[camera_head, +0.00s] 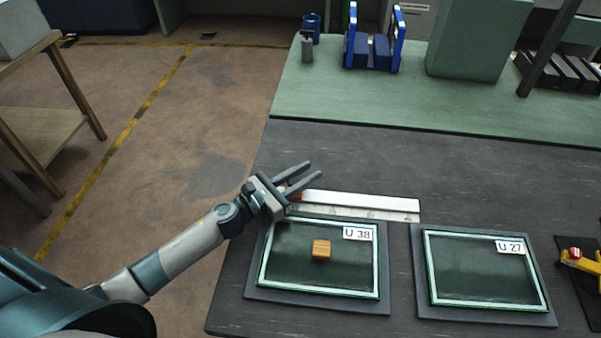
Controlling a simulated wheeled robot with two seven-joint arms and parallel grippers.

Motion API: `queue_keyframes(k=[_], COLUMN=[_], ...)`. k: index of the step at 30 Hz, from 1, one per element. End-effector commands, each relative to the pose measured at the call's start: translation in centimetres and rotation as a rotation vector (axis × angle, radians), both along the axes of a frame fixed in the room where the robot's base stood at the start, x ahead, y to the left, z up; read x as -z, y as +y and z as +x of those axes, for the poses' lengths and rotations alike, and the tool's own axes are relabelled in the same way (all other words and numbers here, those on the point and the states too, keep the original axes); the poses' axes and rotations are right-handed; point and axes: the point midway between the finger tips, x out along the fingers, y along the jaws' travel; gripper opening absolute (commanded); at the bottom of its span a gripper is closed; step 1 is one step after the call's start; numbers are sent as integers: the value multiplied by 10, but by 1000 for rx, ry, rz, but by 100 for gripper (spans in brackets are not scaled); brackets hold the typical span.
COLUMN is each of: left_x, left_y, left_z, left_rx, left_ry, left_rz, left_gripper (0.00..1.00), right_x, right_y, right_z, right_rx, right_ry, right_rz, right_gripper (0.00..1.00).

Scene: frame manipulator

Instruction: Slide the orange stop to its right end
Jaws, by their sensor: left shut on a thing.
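The orange stop (294,191) sits at the left end of the white rail (360,203), mostly hidden by my left gripper. The rail runs left to right along the table, behind the tray marked U 38. My left gripper (313,169) is at the rail's left end, its fingers around the stop and shut on it. The rail to the right of the stop looks clear. My right gripper is not in view.
The U 27 tray (486,307) is empty. A yellow and red object (580,260) lies at the right edge. Blue stands (373,50) stand at the back.

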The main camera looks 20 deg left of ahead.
Motion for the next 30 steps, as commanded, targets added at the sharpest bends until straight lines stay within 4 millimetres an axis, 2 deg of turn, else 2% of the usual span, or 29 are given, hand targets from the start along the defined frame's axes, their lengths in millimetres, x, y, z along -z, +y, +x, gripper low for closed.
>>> queue_keyframes(k=[1,2,3,4,19,23,30], left_x=[0,0,0,0,2,2,4], left_y=[1,1,1,1,5,11,29], left_z=[0,0,0,0,-7,-17,-49], left_rx=[-1,-1,-1,-1,-1,-1,0], left_ry=[-1,-1,-1,-1,0,0,1], left_rz=[0,1,0,1,1,2,2], left_gripper=[0,31,40,45,45,45,45], right_x=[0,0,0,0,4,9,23], right_y=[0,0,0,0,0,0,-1], right_z=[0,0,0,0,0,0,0], right_rx=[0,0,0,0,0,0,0], right_ry=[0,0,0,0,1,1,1], right_rz=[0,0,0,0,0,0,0], right_gripper=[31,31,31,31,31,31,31])
